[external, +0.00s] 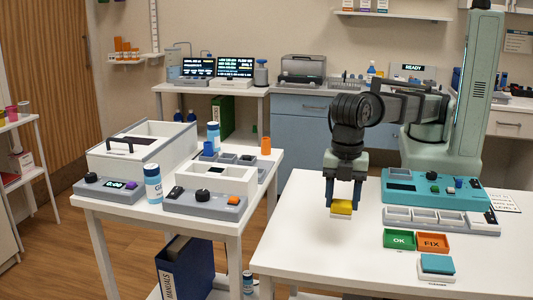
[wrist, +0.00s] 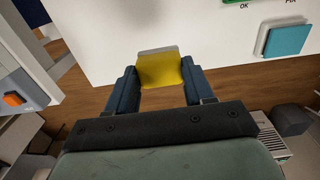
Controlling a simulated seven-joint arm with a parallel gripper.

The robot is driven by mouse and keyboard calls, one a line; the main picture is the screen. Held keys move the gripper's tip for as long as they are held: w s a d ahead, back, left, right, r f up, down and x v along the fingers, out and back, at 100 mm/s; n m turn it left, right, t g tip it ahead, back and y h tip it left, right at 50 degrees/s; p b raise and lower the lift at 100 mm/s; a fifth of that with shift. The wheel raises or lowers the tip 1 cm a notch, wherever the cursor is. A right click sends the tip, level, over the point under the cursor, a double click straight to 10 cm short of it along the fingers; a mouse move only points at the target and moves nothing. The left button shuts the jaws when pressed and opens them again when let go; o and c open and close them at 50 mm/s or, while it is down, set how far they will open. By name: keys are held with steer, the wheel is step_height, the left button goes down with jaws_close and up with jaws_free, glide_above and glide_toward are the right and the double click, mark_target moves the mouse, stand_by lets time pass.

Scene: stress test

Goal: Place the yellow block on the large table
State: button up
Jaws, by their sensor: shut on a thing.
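My gripper (external: 342,203) is shut on the yellow block (external: 341,207), with one blue finger on each side of it. The block has a pale grey part on its far or under side. In the wrist view the yellow block (wrist: 160,72) sits between the fingertips of my gripper (wrist: 158,84). The large white table (external: 320,250) is at the right, and the block appears over its left part. In the wrist view the table (wrist: 110,45) shows beyond the block, with floor nearer me. The height of the block above the table is hard to tell.
On the large table are a green OK tray (external: 398,240), an orange FIX tray (external: 433,243), a teal-topped block (external: 437,266), a grey compartment tray (external: 440,222) and a teal device (external: 425,190). The table's front left is clear. A smaller white table (external: 205,228) with devices stands left, across a gap.

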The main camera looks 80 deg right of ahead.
steer(key=shift+f, duration=5)
steer(key=shift+f, duration=0.15)
steer(key=o, duration=1)
step_height(320, 180, up, 12)
steer(key=shift+r, duration=0.15)
